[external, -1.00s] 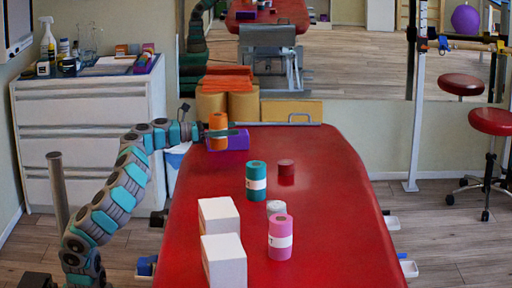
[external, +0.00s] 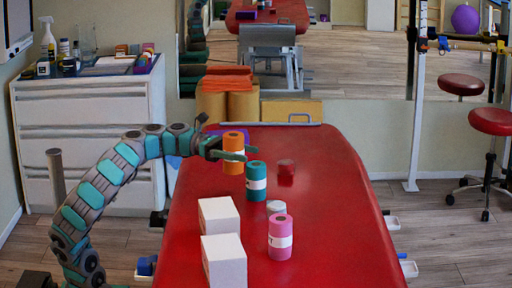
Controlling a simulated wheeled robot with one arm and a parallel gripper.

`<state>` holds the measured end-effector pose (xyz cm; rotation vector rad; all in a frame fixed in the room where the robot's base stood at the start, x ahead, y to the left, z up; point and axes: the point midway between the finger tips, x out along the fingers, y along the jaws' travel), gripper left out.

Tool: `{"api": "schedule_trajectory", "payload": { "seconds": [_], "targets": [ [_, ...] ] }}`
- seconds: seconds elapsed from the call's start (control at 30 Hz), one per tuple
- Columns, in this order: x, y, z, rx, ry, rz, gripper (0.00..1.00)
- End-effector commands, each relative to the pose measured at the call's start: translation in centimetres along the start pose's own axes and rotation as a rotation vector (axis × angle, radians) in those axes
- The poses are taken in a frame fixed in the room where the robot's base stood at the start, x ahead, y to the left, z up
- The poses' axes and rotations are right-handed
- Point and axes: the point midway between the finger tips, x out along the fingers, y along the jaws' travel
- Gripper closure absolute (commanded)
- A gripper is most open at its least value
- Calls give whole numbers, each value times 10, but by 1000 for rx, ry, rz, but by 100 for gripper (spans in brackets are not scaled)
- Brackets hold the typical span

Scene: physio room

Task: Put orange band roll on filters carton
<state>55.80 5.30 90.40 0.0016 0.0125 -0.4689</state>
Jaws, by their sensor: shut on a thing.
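The orange band roll (external: 233,142) is upright between the fingers of my gripper (external: 236,155), which is shut on it. It is over the far left part of the red treatment table, just left of and behind the teal roll. I cannot tell whether its bottom touches the table. Two plain white cartons (external: 218,215) (external: 224,261) stand on the near left part of the table, in front of my gripper. I can read no label on them, so I cannot tell which, if either, is the filters carton. A purple box (external: 214,133) lies behind my gripper, partly hidden.
The table's right side is clear. A white drawer cabinet (external: 85,140) stands at the left.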

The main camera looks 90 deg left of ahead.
Motion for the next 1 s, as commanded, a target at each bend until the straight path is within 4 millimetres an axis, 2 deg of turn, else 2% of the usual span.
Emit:
{"api": "schedule_trajectory", "payload": {
  "seconds": [0.03,0.2,0.3,0.47,0.6,0.7,0.8,0.9,1.0],
  "targets": [
    [10,-26,5,1,-3,-66,100],
    [28,-108,12,2,-3,-274,100],
    [31,-157,15,3,-3,-399,100],
    [26,-233,22,5,-7,-596,100],
    [12,-290,26,5,-9,-754,100],
    [2,-320,28,7,-11,-838,100],
    [-6,-339,29,7,-12,-897,100],
    [-11,-350,30,7,-14,-932,100],
    [-6,-356,30,7,-13,-948,100]
  ]
}}
